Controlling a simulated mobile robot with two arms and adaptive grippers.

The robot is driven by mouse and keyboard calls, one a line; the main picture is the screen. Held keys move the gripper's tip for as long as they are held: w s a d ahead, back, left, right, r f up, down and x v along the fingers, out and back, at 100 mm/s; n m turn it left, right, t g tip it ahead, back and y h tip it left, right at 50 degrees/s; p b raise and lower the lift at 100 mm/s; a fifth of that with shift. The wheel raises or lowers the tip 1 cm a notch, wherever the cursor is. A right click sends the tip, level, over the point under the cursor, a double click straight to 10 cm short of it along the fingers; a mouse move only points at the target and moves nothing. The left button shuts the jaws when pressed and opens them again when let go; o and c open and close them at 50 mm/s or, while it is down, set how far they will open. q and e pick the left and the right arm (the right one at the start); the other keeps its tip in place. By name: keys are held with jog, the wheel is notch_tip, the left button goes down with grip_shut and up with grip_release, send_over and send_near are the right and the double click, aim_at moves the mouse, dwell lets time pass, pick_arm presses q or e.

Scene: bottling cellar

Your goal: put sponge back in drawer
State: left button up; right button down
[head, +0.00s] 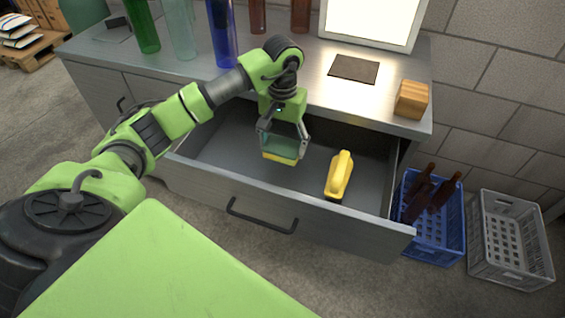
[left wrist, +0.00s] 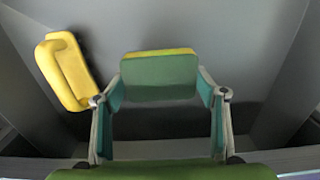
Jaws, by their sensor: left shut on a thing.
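The sponge (head: 279,150) is yellow with a green scouring side. My left gripper (head: 284,141) is shut on it, inside the open drawer (head: 215,187). In the left wrist view the sponge (left wrist: 158,76) sits between the two fingers of the left gripper (left wrist: 160,98), with the drawer floor behind it. I cannot tell whether the sponge touches the floor. My right gripper is not in view.
A yellow handled object (head: 339,175) lies in the drawer, right of the sponge. Glass bottles (head: 222,35), a dark mat (head: 354,69) and a wooden block (head: 411,99) stand on the counter. Blue (head: 434,238) and grey (head: 508,245) crates are on the floor at right.

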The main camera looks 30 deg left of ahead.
aim_at(283, 168)
pick_arm(q)
jog(key=shift+f, duration=3.25)
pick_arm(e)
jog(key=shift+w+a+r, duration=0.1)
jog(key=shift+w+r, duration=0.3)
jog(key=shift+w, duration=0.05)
pick_arm(q)
jog(key=shift+f, duration=0.1)
jog(key=o, duration=1)
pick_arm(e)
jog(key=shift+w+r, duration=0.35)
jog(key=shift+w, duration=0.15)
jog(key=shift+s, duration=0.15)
